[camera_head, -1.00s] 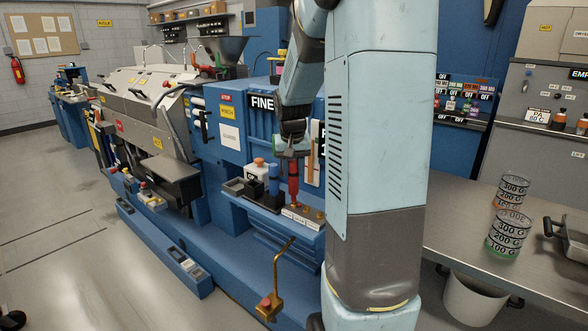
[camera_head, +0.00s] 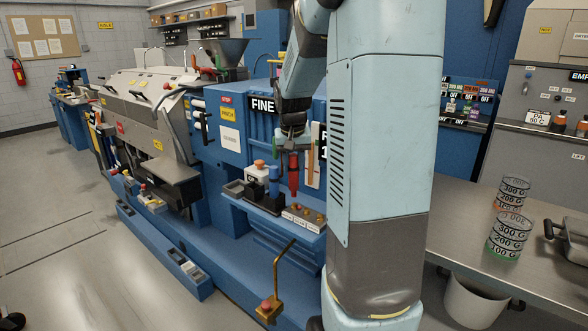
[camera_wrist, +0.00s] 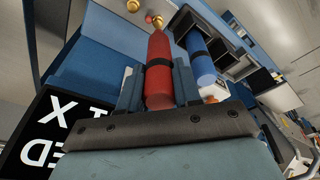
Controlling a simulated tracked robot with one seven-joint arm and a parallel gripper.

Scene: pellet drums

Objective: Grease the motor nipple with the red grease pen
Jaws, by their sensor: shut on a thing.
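My gripper (camera_head: 292,150) is shut on the red grease pen (camera_head: 293,176), which hangs roughly upright, tip down. In the wrist view the red pen (camera_wrist: 159,72) with its dark band sits between the fingers, its brass tip pointing at the top edge. Below the pen in the head view is a pale block (camera_head: 303,221) with a row of small brass nipples (camera_head: 307,212) and labels too small to read. The pen tip looks a little above the block; I cannot tell which nipple it lines up with. Brass fittings (camera_wrist: 133,5) also show at the top of the wrist view.
A blue pen (camera_head: 274,180) stands in a dark holder just left of the red pen, with a white orange-capped bottle (camera_head: 258,171) beside it. Stacked rings (camera_head: 510,220) stand on the bench at right.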

